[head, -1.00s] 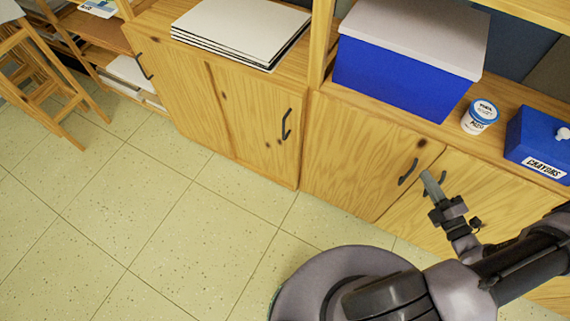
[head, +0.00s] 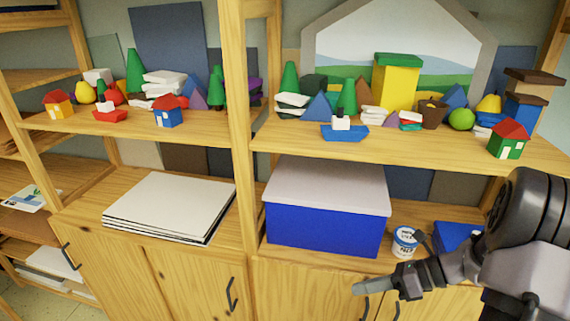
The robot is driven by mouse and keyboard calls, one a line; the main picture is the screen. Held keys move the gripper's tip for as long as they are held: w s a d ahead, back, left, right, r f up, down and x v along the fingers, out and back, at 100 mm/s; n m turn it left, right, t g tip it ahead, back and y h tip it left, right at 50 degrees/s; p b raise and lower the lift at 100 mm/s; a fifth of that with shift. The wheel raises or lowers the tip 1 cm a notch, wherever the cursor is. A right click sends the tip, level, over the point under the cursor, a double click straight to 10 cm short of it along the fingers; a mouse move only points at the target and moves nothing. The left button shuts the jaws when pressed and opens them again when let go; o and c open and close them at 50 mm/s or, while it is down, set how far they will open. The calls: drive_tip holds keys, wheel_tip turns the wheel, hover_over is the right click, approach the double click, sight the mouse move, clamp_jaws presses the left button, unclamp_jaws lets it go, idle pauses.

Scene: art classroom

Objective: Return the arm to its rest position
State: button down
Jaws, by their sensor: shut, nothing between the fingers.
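My gripper (head: 368,287) is at the lower right of the head view, in front of the cabinet doors and pointing left. It is shut with nothing in it. My arm comes in from the right edge and hides part of the lower shelf, including most of a blue box (head: 455,236). The gripper is apart from the white cup (head: 404,242), which stands behind it and is partly covered by the arm.
A large blue box with a pale lid (head: 325,228) and a stack of white boards (head: 172,206) lie on the counter. Wooden cabinet doors (head: 190,283) stand below. The upper shelf (head: 400,145) holds several toy houses, trees and fruits. Floor shows only at the lower left.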

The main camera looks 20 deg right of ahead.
drive_tip(key=s+a+r+n+h, duration=0.4)
drive_tip(key=s+a+r+n, duration=0.2)
drive_tip(key=a+n, duration=0.3)
drive_tip(key=s+a+r+n+h, duration=0.4)
drive_tip(key=s+a+r+n, duration=0.3)
drive_tip(key=n, duration=1)
drive_tip(key=a+r, duration=0.2)
drive_tip(key=a, duration=0.1)
drive_tip(key=shift+s+a+r+t+h, duration=0.2)
drive_tip(key=shift+s+a+t+h, duration=0.05)
drive_tip(key=shift+s+t+h, duration=0.05)
